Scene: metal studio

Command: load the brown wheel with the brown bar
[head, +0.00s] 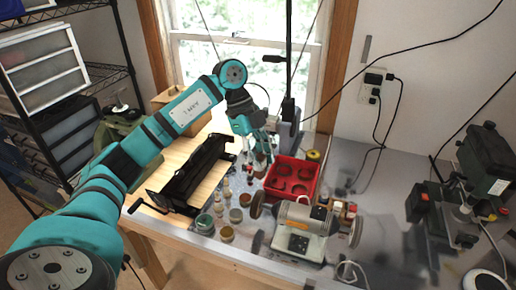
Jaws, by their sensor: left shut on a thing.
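The polishing machine (300,235) stands on the grey bench with a wheel at each end. My left gripper (260,160) is above the bench, behind and above the left wheel and at the left edge of the red tray. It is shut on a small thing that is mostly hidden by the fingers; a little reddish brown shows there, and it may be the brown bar. It is apart from both wheels. My right gripper is out of view.
A red tray (312,182) with dark rings lies behind the machine. Several jars, one green (204,222), and small bottles stand left of it. A long black tool (197,172) lies farther left. A dark machine (445,225) stands at right.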

